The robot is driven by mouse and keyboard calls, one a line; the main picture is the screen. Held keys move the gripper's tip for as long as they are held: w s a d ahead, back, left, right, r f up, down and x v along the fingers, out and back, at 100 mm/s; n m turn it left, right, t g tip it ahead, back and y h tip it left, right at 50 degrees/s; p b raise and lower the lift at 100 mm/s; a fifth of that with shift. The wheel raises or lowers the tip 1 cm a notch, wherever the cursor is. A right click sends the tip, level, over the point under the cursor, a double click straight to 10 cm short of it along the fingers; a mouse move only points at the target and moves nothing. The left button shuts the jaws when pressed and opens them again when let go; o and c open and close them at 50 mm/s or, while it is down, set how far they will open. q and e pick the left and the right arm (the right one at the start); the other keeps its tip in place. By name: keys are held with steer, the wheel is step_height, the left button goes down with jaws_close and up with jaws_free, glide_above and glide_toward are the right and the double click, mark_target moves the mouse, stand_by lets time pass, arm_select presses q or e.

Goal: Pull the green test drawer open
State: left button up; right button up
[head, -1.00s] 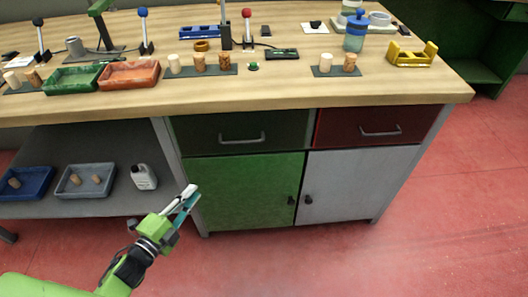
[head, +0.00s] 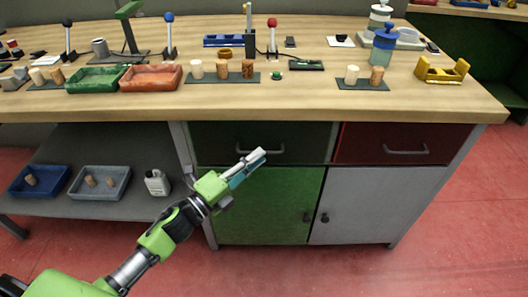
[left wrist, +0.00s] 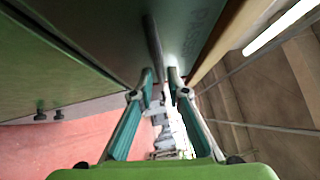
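The green test drawer (head: 218,147) is the dark green front under the worktop, above the bright green cupboard door. It looks shut. In the left wrist view, the two fingertips of the gripper (left wrist: 160,76) stand apart. The handle (left wrist: 153,42) runs lengthwise in line with the gap between them, beside the dark drawer front (left wrist: 185,25). I cannot tell whether a finger touches it. My right gripper is not in view.
A red drawer (head: 365,145) is to the right, above a grey door (head: 365,205). The worktop edge (head: 300,112) overhangs just above the drawers. A lower shelf with blue tray (head: 38,194) and grey tray (head: 75,190) is at left. The red floor in front is clear.

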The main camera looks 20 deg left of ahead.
arm_select(q)
steer(key=shift+x, duration=1.65)
jaws_close()
steer(key=shift+s, duration=0.1)
